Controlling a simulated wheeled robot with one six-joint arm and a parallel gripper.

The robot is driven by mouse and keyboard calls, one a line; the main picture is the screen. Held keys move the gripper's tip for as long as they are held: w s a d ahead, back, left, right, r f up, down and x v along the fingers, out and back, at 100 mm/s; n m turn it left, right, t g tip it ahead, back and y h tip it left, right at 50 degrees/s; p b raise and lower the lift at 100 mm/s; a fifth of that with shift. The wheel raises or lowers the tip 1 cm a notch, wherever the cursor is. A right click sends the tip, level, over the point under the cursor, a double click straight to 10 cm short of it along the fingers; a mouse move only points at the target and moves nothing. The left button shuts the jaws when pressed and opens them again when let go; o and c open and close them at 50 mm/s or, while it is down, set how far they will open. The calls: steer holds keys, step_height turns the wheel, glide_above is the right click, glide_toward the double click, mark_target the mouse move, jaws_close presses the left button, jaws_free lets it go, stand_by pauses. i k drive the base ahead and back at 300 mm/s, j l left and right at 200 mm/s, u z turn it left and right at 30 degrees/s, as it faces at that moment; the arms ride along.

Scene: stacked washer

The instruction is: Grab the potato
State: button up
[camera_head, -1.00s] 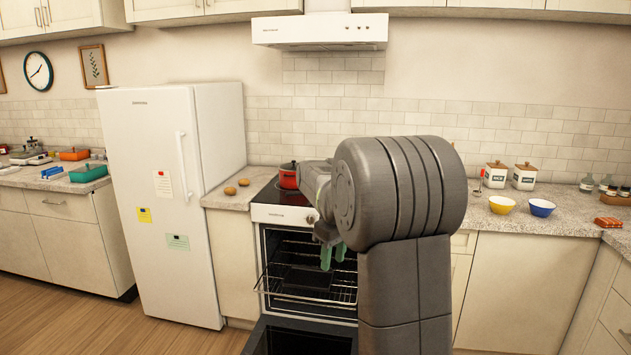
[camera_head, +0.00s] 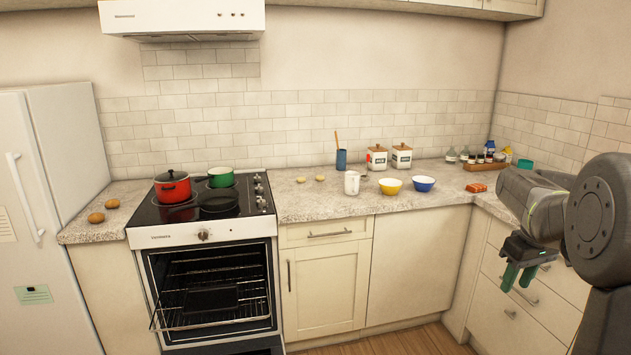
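Two brown potatoes lie on the counter piece between the fridge and the stove: one farther back (camera_head: 112,203) and one nearer the front (camera_head: 96,217). Two small pale yellowish round items (camera_head: 300,179) lie on the counter right of the stove; they are too small to name surely. My gripper (camera_head: 516,284) hangs at the right side, its green fingers pointing down with a gap between them. It is open and empty, in front of the right-hand drawers and far from the potatoes.
A red pot (camera_head: 173,187), a green pan (camera_head: 221,177) and a dark pan are on the stove. The oven door is open, with a rack (camera_head: 215,290) inside. A white mug (camera_head: 352,183), yellow bowl (camera_head: 390,187) and blue bowl (camera_head: 423,184) stand on the right counter (camera_head: 330,209).

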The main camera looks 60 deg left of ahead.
mark_target(112, 204)
steer(key=k+j+z, duration=0.2)
steer(key=z, duration=0.2)
steer(key=k+j+z, duration=0.15)
steer(key=z, duration=0.25)
steer(key=k+z, duration=0.3)
steer(key=z, duration=0.15)
steer(key=k+z, duration=0.15)
steer(key=k, duration=0.45)
steer(key=k+z, duration=0.15)
steer(key=k, duration=0.5)
steer(key=k+l+z, duration=0.15)
steer(key=k, duration=0.45)
steer(key=k+j+z, duration=0.1)
steer(key=k+z, duration=0.55)
steer(key=z, duration=0.15)
steer(key=k+l+z, duration=0.15)
steer(key=k+z, duration=0.25)
steer(key=k+l+z, duration=0.2)
steer(key=z, duration=0.2)
steer(key=k+j+z, duration=0.1)
steer(key=k, duration=0.3)
steer(key=k+j, duration=0.2)
steer(key=k, duration=0.2)
steer(key=u, duration=4.15)
